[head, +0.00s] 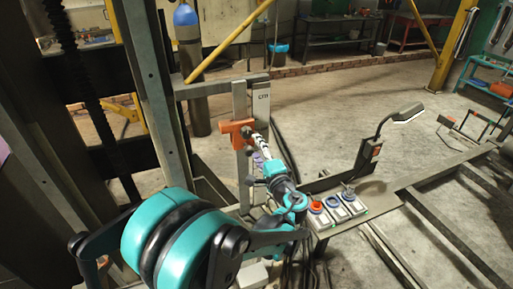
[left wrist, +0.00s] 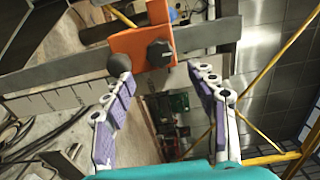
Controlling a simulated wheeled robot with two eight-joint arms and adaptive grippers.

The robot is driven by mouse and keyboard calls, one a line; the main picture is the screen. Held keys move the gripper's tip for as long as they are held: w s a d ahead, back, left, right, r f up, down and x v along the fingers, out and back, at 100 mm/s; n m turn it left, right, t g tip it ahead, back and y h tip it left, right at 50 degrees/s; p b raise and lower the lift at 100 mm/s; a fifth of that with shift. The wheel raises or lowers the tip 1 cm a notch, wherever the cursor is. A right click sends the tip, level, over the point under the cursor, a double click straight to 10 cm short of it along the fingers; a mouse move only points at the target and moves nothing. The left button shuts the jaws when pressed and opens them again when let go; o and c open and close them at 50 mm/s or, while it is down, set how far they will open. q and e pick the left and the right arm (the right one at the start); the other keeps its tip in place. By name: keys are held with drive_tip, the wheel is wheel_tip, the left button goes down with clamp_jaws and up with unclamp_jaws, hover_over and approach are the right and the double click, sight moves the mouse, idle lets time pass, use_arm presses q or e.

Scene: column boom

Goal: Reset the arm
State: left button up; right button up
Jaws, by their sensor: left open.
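My left arm, teal and black, reaches from the lower left of the head view to the middle. Its left gripper (head: 257,150) is beside an orange clamp block (head: 236,132) on a grey upright rail (head: 240,100). In the left wrist view, the two purple-padded fingers of the left gripper (left wrist: 158,73) stand wide apart with nothing between them. The orange block (left wrist: 140,48), with black knobs, lies just beyond the fingertips. I cannot tell whether a fingertip touches a knob. My right gripper is not in view.
A bench frame (head: 430,186) carries a lamp (head: 407,114) and small boxes with red and blue rings (head: 333,202). A dark column (head: 150,70) stands at left, with a blue-topped cylinder (head: 188,60) behind. Concrete floor (head: 330,100) is open beyond.

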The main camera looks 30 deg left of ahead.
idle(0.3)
use_arm(q)
drive_tip(key=s+d+f+n+g+h, duration=0.2)
drive_tip(key=s+d+f+n+h, duration=0.1)
drive_tip(key=s, duration=0.6)
drive_tip(key=s+d+f+n+g+h, duration=0.2)
drive_tip(key=s+d+f+h, duration=0.3)
drive_tip(key=s, duration=0.4)
drive_tip(key=shift+f+n+h, duration=0.55)
drive_tip(key=shift+n+h, duration=0.25)
drive_tip(key=shift+h, duration=0.2)
drive_tip(key=s+d+h, duration=0.1)
drive_tip(key=d, duration=0.1)
drive_tip(key=s+d+f+n+h, duration=0.1)
drive_tip(key=s+d, duration=0.1)
drive_tip(key=s+d+h, duration=0.1)
drive_tip(key=s+d, duration=0.1)
drive_tip(key=shift+s+d+f+n+g+h, duration=0.1)
drive_tip(key=shift+d+f+n+g+h, duration=0.1)
drive_tip(key=shift+f+n+g+h, duration=0.1)
drive_tip(key=shift+c, duration=0.3)
